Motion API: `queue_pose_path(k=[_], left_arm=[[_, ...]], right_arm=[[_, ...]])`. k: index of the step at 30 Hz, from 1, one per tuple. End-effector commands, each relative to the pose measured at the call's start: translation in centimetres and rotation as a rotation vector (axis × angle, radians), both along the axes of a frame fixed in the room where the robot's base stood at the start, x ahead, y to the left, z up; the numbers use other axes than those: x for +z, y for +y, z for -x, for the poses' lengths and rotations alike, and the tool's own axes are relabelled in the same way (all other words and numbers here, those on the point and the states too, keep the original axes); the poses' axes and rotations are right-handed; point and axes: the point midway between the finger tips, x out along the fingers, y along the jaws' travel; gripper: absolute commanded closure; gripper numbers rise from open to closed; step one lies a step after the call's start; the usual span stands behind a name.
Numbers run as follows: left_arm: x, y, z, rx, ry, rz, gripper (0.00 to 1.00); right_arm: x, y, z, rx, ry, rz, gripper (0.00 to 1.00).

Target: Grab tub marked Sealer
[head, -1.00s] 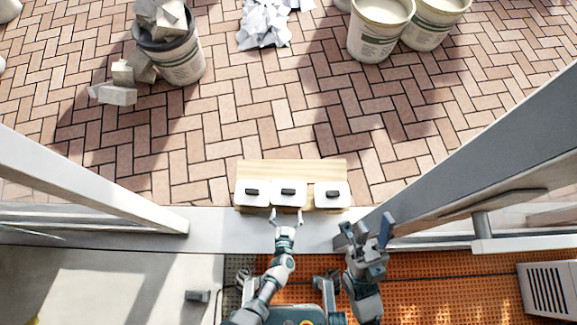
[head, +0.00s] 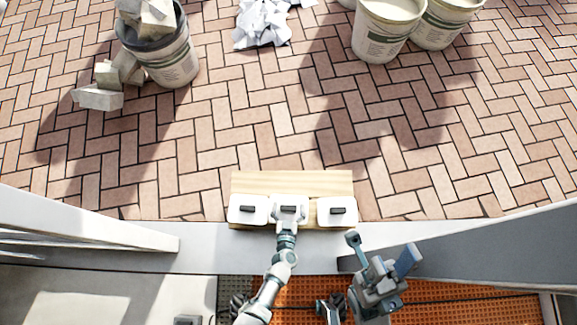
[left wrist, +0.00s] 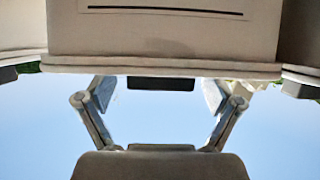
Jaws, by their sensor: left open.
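Three white tubs with black-handled lids stand in a row on a wooden board: a left tub (head: 248,210), a middle tub (head: 289,201) and a right tub (head: 337,212). No name is readable on any of them, so I cannot tell which is Sealer. My left gripper (head: 289,214) is open at the near side of the middle tub. In the left wrist view, its open fingers (left wrist: 160,95) flank the middle tub's black handle (left wrist: 160,83), with a gap on both sides. My right gripper (head: 381,258) is open and empty, to the right and nearer.
The wooden board (head: 290,183) lies at the edge of brick paving. A bucket of rubble (head: 172,62) stands at the back left, and two buckets (head: 380,40) (head: 437,28) at the back right. White frames flank both sides.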

Motion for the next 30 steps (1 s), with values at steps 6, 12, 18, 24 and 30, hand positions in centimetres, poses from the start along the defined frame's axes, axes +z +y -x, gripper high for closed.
queue_pose_path(k=[6, 12, 18, 24, 30], left_arm=[[0.1, 0.0, 0.0, 0.0, -0.001, 0.0, 0.48], [0.0, 0.0, 0.0, 0.0, 0.0, 0.0, 0.98], [0.2, 0.0, -0.1, 0.0, -0.003, 0.001, 1.0], [0.7, -0.1, -0.2, 0.0, -0.005, 0.001, 1.0], [2.8, 0.0, -0.5, 0.001, -0.012, 0.0, 1.0]], right_arm=[[-0.2, 0.0, -0.4, 0.001, 0.005, 0.0, 0.6], [-0.3, 0.0, -0.5, 0.001, 0.007, 0.0, 0.6], [-0.2, 0.0, -0.4, 0.0, 0.006, 0.0, 0.6], [0.1, -0.1, 0.2, 0.0, 0.005, 0.0, 0.6], [0.4, -0.2, 0.6, -0.001, 0.039, 0.0, 0.6]])
